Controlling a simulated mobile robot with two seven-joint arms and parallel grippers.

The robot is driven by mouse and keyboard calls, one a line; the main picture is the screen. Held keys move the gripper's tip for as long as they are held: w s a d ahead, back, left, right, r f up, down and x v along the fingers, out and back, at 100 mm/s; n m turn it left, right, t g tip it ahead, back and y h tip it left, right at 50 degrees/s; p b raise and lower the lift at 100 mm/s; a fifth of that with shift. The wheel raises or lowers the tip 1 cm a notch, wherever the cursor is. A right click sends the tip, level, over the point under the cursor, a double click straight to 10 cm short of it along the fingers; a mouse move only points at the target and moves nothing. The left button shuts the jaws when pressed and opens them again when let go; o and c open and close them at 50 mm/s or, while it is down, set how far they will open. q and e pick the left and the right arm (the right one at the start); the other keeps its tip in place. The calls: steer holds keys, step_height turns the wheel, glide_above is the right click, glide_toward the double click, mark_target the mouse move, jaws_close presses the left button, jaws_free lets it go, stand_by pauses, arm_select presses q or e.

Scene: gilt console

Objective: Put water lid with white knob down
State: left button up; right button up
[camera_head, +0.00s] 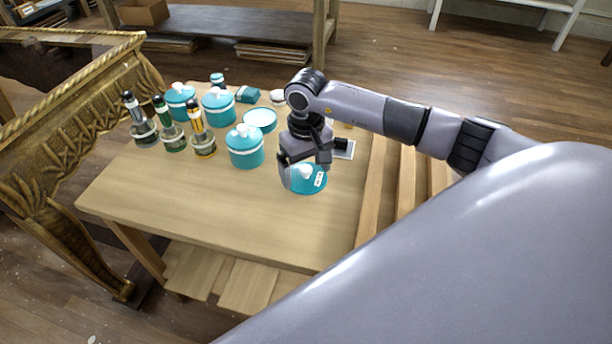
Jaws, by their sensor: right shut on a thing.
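The teal lid (308,186) with a white knob and a small white label is low over the front right part of the wooden table (220,220). My right gripper (304,170) is shut on the lid's white knob from above. I cannot tell whether the lid touches the tabletop. My gripper hides part of the lid and knob. An open teal pot without a lid (260,120) stands farther back on the table. My left gripper is not in view.
Several lidded teal pots, such as one nearby (245,147), stand left of my gripper. Several bottles, one with a yellow neck (203,138), stand at the left. A gilt console (60,130) borders the left side. The table's front is clear.

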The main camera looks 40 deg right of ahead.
step_height(320, 180, down, 3)
steer(key=shift+r, duration=0.15)
steer(key=o, duration=0.7)
